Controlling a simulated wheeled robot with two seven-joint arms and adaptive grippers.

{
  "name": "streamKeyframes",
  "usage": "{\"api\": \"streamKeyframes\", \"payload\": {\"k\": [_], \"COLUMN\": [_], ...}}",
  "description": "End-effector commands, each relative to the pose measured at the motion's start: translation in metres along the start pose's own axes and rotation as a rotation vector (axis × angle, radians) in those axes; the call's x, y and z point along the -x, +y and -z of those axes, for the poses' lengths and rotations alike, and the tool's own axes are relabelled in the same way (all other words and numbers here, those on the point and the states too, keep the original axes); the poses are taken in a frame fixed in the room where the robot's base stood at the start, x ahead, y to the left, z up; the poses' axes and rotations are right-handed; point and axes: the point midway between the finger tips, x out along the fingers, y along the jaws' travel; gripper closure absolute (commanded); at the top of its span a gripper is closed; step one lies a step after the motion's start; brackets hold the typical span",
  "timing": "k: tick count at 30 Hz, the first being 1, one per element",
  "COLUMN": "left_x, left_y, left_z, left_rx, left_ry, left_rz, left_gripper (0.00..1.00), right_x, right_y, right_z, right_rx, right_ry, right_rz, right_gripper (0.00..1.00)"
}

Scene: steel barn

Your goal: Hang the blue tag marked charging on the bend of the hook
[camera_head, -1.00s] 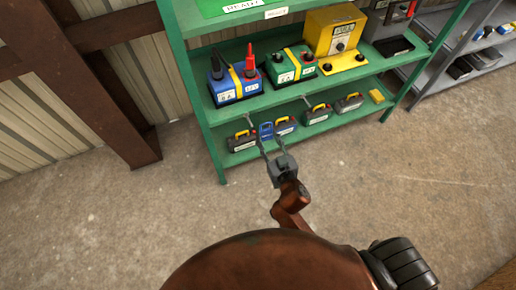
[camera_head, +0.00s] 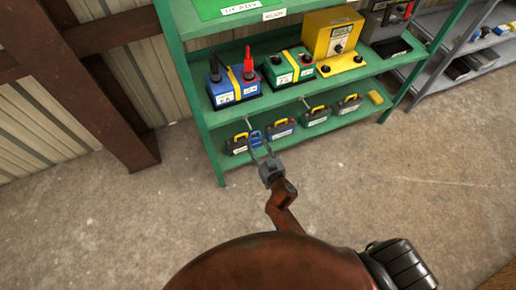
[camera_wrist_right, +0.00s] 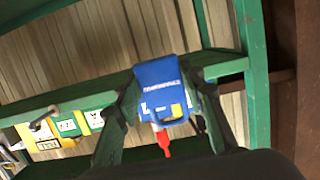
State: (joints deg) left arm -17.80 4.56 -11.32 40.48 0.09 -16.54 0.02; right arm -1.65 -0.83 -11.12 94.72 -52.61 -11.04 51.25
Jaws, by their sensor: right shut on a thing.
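My right gripper (camera_head: 258,144) reaches toward the green shelf rack in the head view, low in front of the small cases. It is shut on the blue tag (camera_wrist_right: 160,75), which sits between the two fingers in the right wrist view. The tag carries white lettering, too small to read. In the head view the tag (camera_head: 255,135) is a small blue patch between the fingertips. A thin grey hook (camera_head: 247,122) juts out below the middle shelf, just above the tag and apart from it. A similar grey rod (camera_head: 305,102) is farther right. My left gripper is not in view.
The green rack (camera_head: 205,145) holds batteries (camera_head: 235,88) and a yellow charger (camera_head: 333,40) on its middle shelf. Several small cases (camera_head: 281,129) stand on the bottom shelf. A brown steel post (camera_head: 130,150) is at the left. The concrete floor in front is clear.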

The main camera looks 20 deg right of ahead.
Motion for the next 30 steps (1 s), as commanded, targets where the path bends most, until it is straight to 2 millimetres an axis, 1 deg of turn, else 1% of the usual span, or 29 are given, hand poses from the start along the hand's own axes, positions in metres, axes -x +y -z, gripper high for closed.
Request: {"api": "streamKeyframes", "payload": {"k": [11, 21, 30], "left_x": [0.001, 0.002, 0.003], "left_y": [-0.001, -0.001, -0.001], "left_z": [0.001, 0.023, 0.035], "left_rx": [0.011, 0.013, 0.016], "left_ry": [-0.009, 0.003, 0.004], "left_rz": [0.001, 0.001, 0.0], "left_gripper": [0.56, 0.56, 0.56], "right_x": [-0.022, -0.041, -0.059], "right_y": [0.0, 0.0, 0.0], "right_z": [0.002, 0.004, 0.007], "right_rx": [0.002, 0.003, 0.002], "right_ry": [0.001, 0.0, 0.0], "right_rz": [0.001, 0.001, 0.001], "right_gripper": [0.77, 0.77, 0.77]}}
